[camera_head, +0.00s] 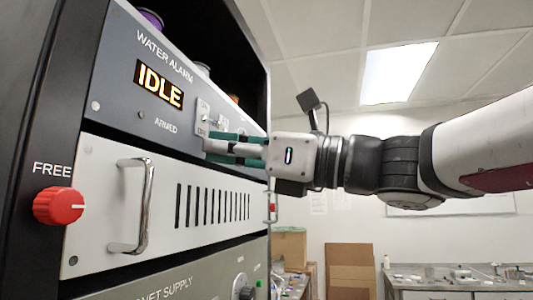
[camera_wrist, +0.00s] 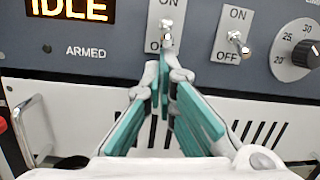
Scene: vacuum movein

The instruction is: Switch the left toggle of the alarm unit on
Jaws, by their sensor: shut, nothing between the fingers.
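The alarm unit (camera_head: 112,75) is a grey panel labelled WATER ALARM, with its display reading IDLE and a dark lamp by the word ARMED. Its left toggle (camera_wrist: 167,30) is a silver lever on a pale ON/OFF plate. I cannot tell for sure which way the lever is thrown. My gripper (camera_wrist: 164,62) is shut and empty, with its fingertips just below this lever, hiding part of the plate's lower end. I cannot tell whether they touch it. In the head view my gripper (camera_head: 208,146) is close to the panel's lower right part.
A second toggle (camera_wrist: 236,40) and a black dial (camera_wrist: 306,54) are to the right. Below is a white vented unit (camera_head: 165,205) with a protruding metal handle (camera_head: 135,205). A red knob (camera_head: 58,206) marked FREE is at the left. Cans stand on top of the alarm unit.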

